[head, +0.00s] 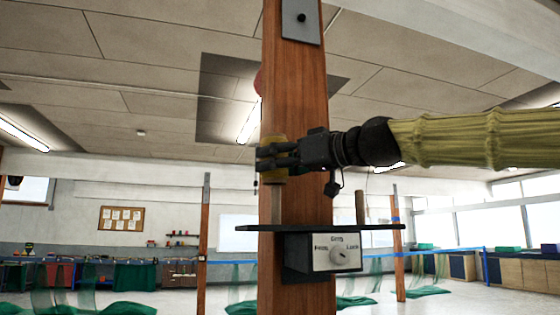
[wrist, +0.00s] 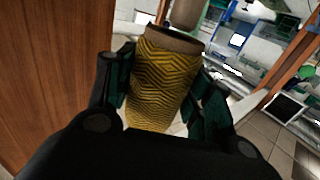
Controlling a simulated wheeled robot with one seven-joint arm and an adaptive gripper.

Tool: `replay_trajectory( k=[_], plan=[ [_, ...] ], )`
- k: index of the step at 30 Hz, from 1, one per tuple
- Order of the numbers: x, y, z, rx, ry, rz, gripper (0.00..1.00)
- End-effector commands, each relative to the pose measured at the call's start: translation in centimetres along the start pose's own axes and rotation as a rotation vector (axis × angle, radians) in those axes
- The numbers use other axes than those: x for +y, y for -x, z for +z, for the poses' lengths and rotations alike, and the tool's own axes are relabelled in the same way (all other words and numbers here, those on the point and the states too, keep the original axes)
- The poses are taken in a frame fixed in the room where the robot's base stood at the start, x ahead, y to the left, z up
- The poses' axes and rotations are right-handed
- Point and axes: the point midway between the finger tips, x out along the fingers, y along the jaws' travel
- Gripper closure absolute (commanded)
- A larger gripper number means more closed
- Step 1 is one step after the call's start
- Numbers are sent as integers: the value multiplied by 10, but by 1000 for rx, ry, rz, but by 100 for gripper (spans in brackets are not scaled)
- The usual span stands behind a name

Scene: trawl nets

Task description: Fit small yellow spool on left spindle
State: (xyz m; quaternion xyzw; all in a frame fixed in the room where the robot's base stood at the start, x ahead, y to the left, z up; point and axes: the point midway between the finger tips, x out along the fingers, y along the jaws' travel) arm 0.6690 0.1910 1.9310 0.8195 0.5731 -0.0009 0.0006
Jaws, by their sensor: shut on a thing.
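The small yellow spool (wrist: 160,80) is held between the two fingers of my gripper (wrist: 160,92) in the wrist view, with its brownish end rim uppermost in that picture. In the head view the yellow spool (head: 272,146) shows partly behind the fingers of my gripper (head: 276,160). It is upright above the left spindle (head: 277,205), a wooden peg on the dark shelf (head: 250,228). The spool looks clear of the peg. In the wrist view a pale peg end (wrist: 187,12) shows just beyond the spool's rim. The right spindle (head: 360,207) stands bare.
The wooden post (head: 295,80) stands close behind the spool and carries the shelf. A red round thing (head: 258,82) shows partly behind the post higher up. Green nets (head: 125,308) lie on the floor far behind.

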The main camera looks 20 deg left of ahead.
Motion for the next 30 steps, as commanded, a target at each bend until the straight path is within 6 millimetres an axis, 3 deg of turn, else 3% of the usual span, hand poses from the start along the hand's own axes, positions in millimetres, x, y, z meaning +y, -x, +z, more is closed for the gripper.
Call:
replay_trajectory(
  k=[30],
  plan=[
    [0, 7, -1, 1, 0, 5, 75]
  ],
)
